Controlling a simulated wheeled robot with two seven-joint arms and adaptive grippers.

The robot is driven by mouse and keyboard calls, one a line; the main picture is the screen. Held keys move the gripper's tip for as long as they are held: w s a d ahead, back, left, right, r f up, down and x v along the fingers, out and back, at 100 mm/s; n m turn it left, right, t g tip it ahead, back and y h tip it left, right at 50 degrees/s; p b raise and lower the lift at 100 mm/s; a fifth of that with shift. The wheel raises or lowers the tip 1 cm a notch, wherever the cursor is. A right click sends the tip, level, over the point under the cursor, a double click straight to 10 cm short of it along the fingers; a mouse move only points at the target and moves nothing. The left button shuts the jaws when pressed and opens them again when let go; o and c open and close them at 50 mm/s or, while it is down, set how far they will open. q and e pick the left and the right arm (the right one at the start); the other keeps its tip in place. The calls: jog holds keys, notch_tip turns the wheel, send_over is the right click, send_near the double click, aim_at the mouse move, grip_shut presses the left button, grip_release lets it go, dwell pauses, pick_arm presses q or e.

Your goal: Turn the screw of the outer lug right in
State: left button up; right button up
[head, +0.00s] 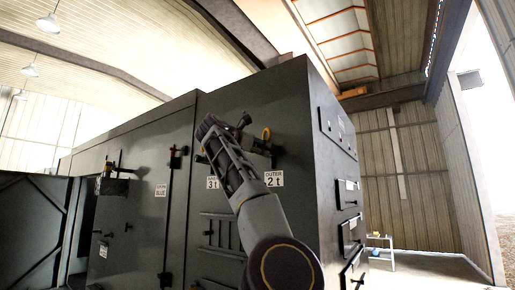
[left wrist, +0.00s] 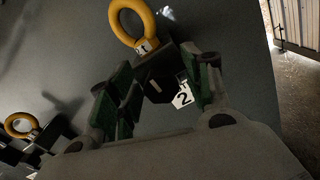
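The outer lug shows in the head view as a dark fitting with a yellow ring (head: 266,133), above a white "OUTER 2 t" label (head: 273,178) on the dark enclosure. In the left wrist view its yellow ring (left wrist: 131,22) stands at the top, with a dark block (left wrist: 158,78) below it. My left gripper (head: 211,122) reaches up in front of the enclosure, left of the ring in the head view. In the left wrist view its green-padded fingers (left wrist: 160,65) are apart, on either side of the dark block; contact cannot be told. The screw is not clearly distinguishable. My right gripper is out of view.
A second yellow ring (left wrist: 20,124) on a dark bracket shows at the left wrist view's left. An "INNER 3 t" label (head: 212,182) is beside my gripper. Handles project from the enclosure's right face (head: 325,160). A small table (head: 381,252) stands farther right, with open floor near it.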

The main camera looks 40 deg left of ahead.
pick_arm(q)
jog(key=c, duration=0.9)
